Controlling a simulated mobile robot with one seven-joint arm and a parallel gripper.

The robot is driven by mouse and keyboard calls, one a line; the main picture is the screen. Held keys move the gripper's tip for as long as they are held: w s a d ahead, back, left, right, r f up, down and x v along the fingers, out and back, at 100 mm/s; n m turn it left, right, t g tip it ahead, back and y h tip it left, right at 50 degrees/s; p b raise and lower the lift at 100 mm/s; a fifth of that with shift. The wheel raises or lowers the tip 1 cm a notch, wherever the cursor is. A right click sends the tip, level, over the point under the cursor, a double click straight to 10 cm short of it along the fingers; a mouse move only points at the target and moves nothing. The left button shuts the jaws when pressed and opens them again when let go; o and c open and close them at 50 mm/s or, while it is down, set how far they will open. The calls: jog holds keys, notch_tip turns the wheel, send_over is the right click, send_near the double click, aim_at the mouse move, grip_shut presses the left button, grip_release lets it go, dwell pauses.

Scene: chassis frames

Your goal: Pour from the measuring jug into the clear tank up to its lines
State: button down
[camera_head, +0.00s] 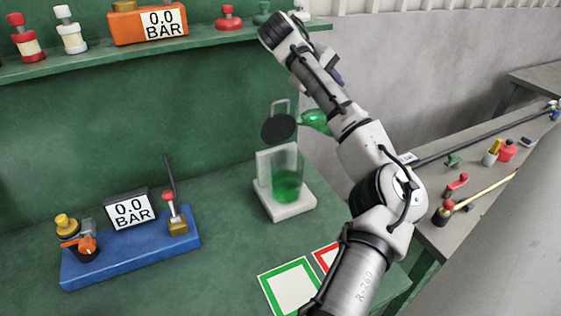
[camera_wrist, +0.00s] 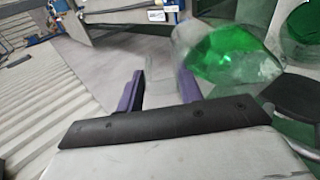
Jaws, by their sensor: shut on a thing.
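The clear tank (camera_head: 288,178) stands on a white base with a white back plate, holding green liquid in its lower part. The measuring jug (camera_head: 315,121) is tilted above and right of the tank, with green liquid inside. In the wrist view the jug (camera_wrist: 222,58) lies beyond the purple fingers, its liquid pooled to one side. My gripper (camera_wrist: 160,90) is shut on the jug, probably by its handle; the grip itself is unclear. The tank's lines cannot be made out, and no falling stream is clear.
A blue gauge unit (camera_head: 130,250) sits at left on the green bench. Green-framed (camera_head: 292,287) and red-framed (camera_head: 326,257) cards lie in front. A shelf (camera_head: 120,54) runs above.

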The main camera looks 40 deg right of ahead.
jog(key=shift+s+a+r+h, duration=0.15)
jog(key=shift+r+h, duration=0.1)
jog(key=shift+h, duration=0.15)
jog(key=shift+a+r+h+b, duration=0.2)
jog(key=shift+r+h+b, duration=0.1)
jog(key=shift+b, duration=0.1)
